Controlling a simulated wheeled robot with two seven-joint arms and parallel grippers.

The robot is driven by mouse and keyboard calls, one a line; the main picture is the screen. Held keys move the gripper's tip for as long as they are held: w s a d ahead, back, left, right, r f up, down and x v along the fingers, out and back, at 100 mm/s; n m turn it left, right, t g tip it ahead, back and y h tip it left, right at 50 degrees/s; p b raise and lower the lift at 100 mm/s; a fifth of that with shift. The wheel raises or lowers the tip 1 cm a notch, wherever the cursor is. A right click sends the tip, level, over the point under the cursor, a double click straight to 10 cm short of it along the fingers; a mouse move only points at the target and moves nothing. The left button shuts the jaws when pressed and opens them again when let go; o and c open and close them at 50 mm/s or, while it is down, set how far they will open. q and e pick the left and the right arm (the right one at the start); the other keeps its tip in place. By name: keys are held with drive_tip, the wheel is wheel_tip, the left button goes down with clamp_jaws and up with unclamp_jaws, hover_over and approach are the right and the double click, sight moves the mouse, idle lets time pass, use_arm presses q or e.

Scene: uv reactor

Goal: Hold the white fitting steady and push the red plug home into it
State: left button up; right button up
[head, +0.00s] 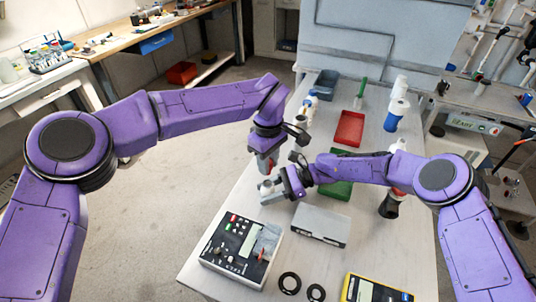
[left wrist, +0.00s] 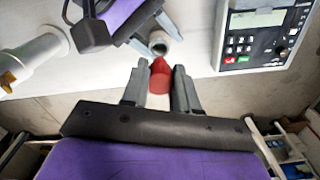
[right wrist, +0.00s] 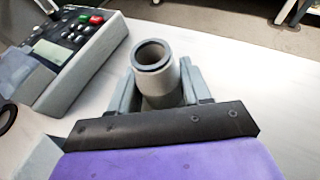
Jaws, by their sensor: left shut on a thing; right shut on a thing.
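The white fitting (right wrist: 162,88) is a short pipe piece with an open round mouth, upright in the right wrist view. My right gripper (head: 275,188) is shut on it just above the table. The fitting's mouth also shows in the left wrist view (left wrist: 159,43). The red plug (left wrist: 160,76) is between the fingers of my left gripper (left wrist: 160,82), which is shut on it. In the head view my left gripper (head: 264,163) is above the fitting. The right wrist view shows the mouth empty and no plug, so the two are apart.
A control box with keys (head: 241,250) and a grey box (head: 320,225) stand in front on the table (head: 245,203). A red tray (head: 350,129), a green tray (head: 337,190) and bottles stand further back. Two black rings (head: 289,286) lie at the front.

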use_arm(q)
drive_tip(key=shift+f, duration=1.55)
drive_tip(key=shift+f, duration=1.45)
drive_tip(key=o, duration=1.1)
wheel_tip(320, 180, up, 12)
drive_tip(key=shift+f, duration=0.1)
drive_tip(key=shift+c, duration=0.4)
